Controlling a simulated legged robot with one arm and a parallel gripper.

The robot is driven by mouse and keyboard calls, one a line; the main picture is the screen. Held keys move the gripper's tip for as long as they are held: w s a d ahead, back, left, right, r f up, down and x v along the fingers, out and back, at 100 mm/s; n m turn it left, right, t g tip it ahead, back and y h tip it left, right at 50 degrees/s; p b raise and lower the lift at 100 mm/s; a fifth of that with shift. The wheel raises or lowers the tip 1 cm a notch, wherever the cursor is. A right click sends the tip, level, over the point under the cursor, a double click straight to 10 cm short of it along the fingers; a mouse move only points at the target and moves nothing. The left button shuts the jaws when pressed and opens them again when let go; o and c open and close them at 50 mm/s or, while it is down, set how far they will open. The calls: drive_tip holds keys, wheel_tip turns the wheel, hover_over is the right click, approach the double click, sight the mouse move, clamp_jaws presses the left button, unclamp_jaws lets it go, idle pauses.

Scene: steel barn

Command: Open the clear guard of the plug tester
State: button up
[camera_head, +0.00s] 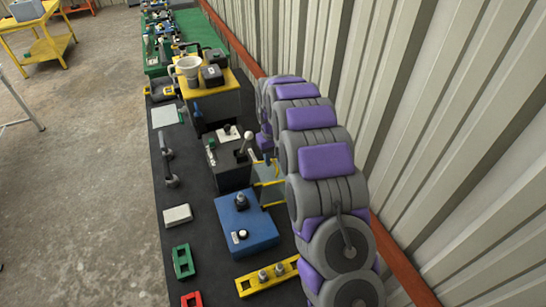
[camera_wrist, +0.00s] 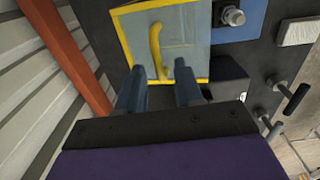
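The clear guard (camera_wrist: 190,50) is a see-through panel with a yellow frame, and it appears closed in the wrist view. A curved yellow handle (camera_wrist: 155,45) stands on it. My gripper (camera_wrist: 158,72) is open, with its two blue-grey fingers apart and the lower end of the handle between their tips in the picture. I cannot tell whether they touch it. In the head view the guard (camera_head: 267,184) shows partly, beside my arm, as a pale panel with yellow edges. My gripper is mostly hidden there by my arm.
A blue box with a knob (camera_head: 246,226) and a dark box with a lever (camera_head: 228,162) stand close by. A yellow bar (camera_head: 267,277) lies in front. A black bar handle (camera_head: 168,160) is at the left. The corrugated wall (camera_head: 440,110) bounds the right side.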

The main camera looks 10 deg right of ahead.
clamp_jaws()
idle(1.4)
